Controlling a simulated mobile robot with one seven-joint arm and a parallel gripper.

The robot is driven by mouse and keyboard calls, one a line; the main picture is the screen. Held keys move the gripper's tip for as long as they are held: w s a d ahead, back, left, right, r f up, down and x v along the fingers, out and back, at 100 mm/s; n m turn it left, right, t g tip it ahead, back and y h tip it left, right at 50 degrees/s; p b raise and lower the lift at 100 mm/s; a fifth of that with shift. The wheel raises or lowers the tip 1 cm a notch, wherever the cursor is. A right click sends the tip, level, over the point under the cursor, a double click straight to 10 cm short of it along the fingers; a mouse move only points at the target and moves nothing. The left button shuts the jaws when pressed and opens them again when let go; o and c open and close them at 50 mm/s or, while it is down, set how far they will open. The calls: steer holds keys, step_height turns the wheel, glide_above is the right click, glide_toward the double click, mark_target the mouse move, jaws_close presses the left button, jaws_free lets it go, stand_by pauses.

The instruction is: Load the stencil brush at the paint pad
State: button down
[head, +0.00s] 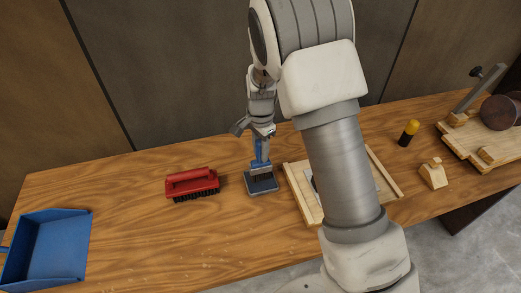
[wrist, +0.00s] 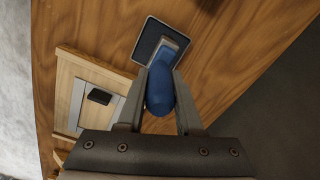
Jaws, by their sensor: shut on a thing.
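The stencil brush (wrist: 161,90) has a blue handle, and my gripper (wrist: 162,88) is shut on it. In the head view the brush (head: 259,159) stands about upright under my gripper (head: 262,140), its lower end over the paint pad. The paint pad (head: 262,188) is a dark square with a light rim, lying on the table. It also shows in the wrist view (wrist: 146,45), just beyond the brush. The brush's lower end looks to be at the pad's surface, but I cannot tell whether the bristles touch it.
A red scrubbing brush (head: 192,184) lies left of the pad, and a blue dustpan (head: 46,248) sits at the table's left end. A wooden frame (head: 300,197) is right of the pad, partly behind my arm. A yellow-topped black item (head: 408,133) and wooden block (head: 433,174) stand farther right.

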mark_target(260, 141)
steer(key=shift+f+b, duration=0.35)
steer(key=shift+f, duration=0.2)
stand_by(1.1)
steer(key=shift+r+p, duration=2.4)
steer(key=shift+r, duration=1.2)
steer(key=shift+f, duration=0.1)
